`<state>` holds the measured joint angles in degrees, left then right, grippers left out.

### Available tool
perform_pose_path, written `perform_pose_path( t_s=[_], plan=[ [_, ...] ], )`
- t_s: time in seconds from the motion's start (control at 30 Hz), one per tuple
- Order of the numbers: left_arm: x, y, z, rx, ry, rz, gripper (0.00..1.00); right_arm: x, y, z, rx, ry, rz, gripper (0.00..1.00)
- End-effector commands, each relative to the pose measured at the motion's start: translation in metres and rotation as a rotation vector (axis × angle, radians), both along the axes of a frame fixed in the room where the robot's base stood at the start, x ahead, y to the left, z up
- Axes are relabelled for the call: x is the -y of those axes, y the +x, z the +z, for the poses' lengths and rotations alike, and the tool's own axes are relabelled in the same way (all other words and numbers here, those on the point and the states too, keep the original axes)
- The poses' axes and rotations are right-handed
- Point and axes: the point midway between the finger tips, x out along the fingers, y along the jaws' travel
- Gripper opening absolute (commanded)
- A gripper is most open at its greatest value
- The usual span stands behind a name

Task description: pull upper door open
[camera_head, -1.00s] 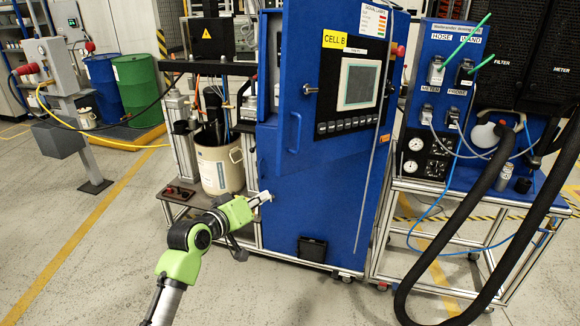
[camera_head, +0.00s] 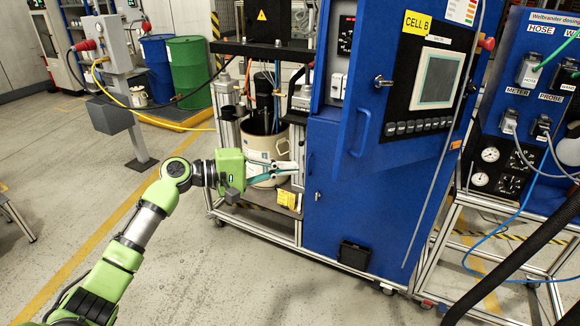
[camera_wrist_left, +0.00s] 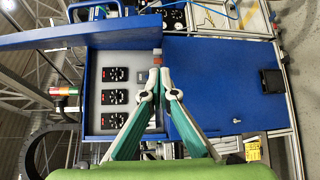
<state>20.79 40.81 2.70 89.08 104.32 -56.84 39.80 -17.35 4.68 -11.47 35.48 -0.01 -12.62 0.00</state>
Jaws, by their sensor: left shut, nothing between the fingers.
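The upper door (camera_head: 372,105) of the blue cabinet carries a screen, buttons, a knob (camera_head: 383,81) and a blue handle (camera_head: 361,132). It stands partly open, showing the inside of the upper compartment at its left. In the left wrist view the door (camera_wrist_left: 100,34) swings out along the top, and the compartment (camera_wrist_left: 122,118) holds black controllers. My left gripper (camera_head: 296,168) is shut and empty, pointing right at the cabinet's left edge, below and left of the handle. In the wrist view its fingertips (camera_wrist_left: 157,72) overlap the compartment's edge; contact cannot be told. My right gripper is out of view.
The lower door (camera_head: 335,200) is closed, with a black box (camera_head: 354,255) on it. A cream bucket (camera_head: 262,145) stands on the frame left of the cabinet. A hose-and-gauge panel (camera_head: 515,115) is at right. The floor at left is mostly clear.

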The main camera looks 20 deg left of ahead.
Motion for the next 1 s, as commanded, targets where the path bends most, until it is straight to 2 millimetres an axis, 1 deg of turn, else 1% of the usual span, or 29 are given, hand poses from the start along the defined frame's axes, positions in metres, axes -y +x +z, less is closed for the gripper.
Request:
perform_pose_path(
  t_s=[0.03, 0.3, 0.4, 0.6, 1.0],
  plan=[
    [0.009, 0.008, 0.004, 0.001, -0.004, -0.001, 0.00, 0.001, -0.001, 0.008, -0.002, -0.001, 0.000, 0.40],
    [0.051, 0.047, -0.004, 0.001, -0.002, -0.002, 0.00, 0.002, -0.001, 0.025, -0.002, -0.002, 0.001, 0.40],
    [0.065, 0.036, -0.003, -0.001, 0.003, -0.003, 0.00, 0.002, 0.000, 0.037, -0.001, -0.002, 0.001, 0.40],
    [0.080, 0.026, -0.004, 0.000, 0.001, 0.000, 0.00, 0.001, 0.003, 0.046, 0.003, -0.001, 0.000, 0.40],
    [0.083, 0.024, -0.006, 0.000, 0.001, 0.000, 0.00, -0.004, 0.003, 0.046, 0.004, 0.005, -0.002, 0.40]
  ],
)
